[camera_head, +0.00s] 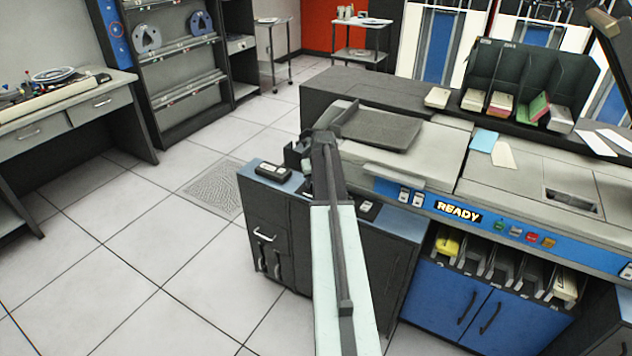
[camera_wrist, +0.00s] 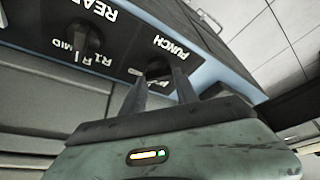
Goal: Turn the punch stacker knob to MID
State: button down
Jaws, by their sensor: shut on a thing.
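In the wrist view, the dark punch stacker knob (camera_wrist: 158,67) sits on a black panel (camera_wrist: 122,42), beside the upside-down PUNCH label. My gripper (camera_wrist: 160,80) has its two fingertips on either side of this knob and is shut on it. A few white marks show by the knob, partly hidden by the fingers, so its setting cannot be read. The read knob (camera_wrist: 84,38) is to the left, with MID and R1 marks near it. In the head view, my arm hides the knobs and fingertips.
The card machine's blue strip has a lit READY sign (camera_head: 457,210). Card pockets (camera_head: 502,265) lie below it. A card rack (camera_head: 530,90) stands on top at the back. A small black device (camera_head: 272,171) lies left of my arm. Open tiled floor (camera_head: 130,240) lies to the left.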

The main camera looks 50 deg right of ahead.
dwell(0.3)
jog(key=c, duration=0.9)
grip_release()
jog(key=p+v, duration=0.7)
jog(key=v, duration=0.1)
